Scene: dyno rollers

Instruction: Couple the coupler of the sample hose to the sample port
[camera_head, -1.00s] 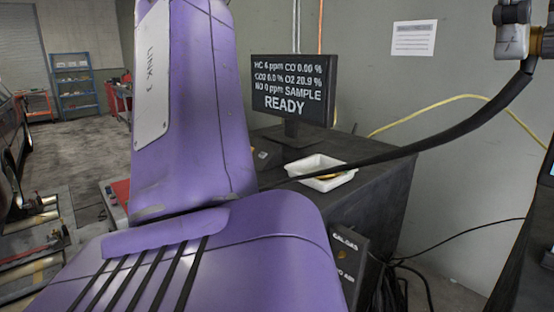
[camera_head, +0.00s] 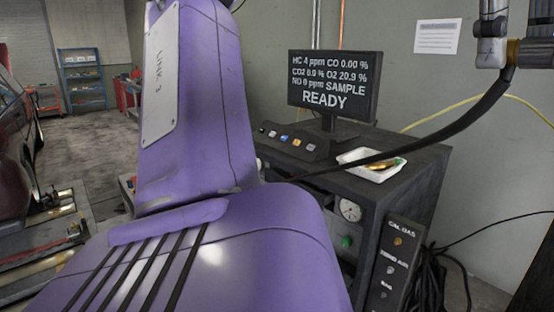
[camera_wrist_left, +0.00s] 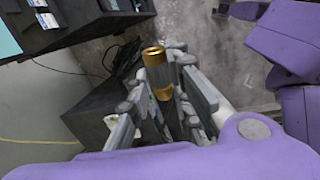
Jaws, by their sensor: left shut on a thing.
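My left gripper (camera_head: 494,45) is at the top right of the head view, partly cut off by the frame edge. It is shut on the brass coupler (camera_head: 514,52) of the sample hose. The black sample hose (camera_head: 455,125) hangs from the coupler and runs down left past the white tray. In the left wrist view the brass coupler (camera_wrist_left: 155,58) sticks out between the grey fingers of the left gripper (camera_wrist_left: 168,88). The sample port cannot be made out; my purple arm hides part of the analyzer's front (camera_head: 370,222). My right gripper is not in view.
The dark analyzer cabinet carries a monitor (camera_head: 335,85) reading READY and a white tray (camera_head: 372,165) with brass-coloured pieces. A CAL-GAS panel (camera_head: 393,268) with small fittings faces front. A yellow cable (camera_head: 420,122) runs along the wall. Black cables lie beside the cabinet.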

